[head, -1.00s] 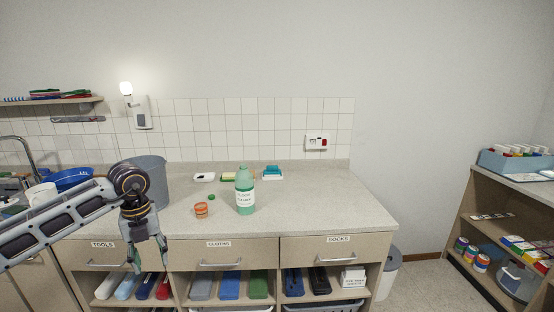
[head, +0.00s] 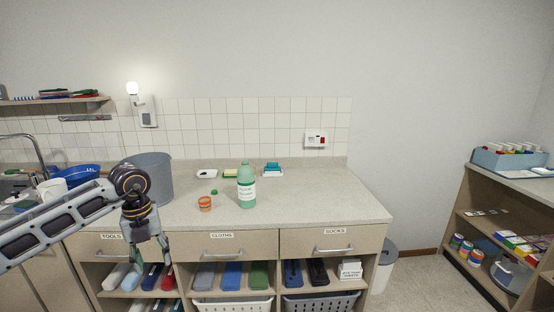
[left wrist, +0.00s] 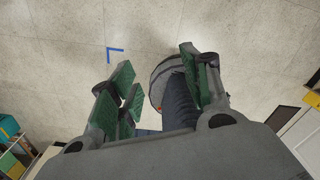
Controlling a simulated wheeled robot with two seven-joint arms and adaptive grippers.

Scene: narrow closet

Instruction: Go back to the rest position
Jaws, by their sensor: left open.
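My left gripper (head: 152,246) hangs pointing down in front of the counter at the left of the head view, before the drawer labelled TOOLS. In the left wrist view its green-padded fingers (left wrist: 160,85) are apart, with nothing held between them. Beyond them the wrist view shows the speckled floor and a dark rounded part that seems to be my own base. My right gripper is in neither view.
The counter (head: 310,200) holds a green bottle (head: 246,188), an orange tub (head: 205,204), a small green cap (head: 214,192) and a grey bucket (head: 152,178). A grey bin (head: 384,268) stands at its right end. Floor (head: 420,285) is clear before the right shelf (head: 500,205).

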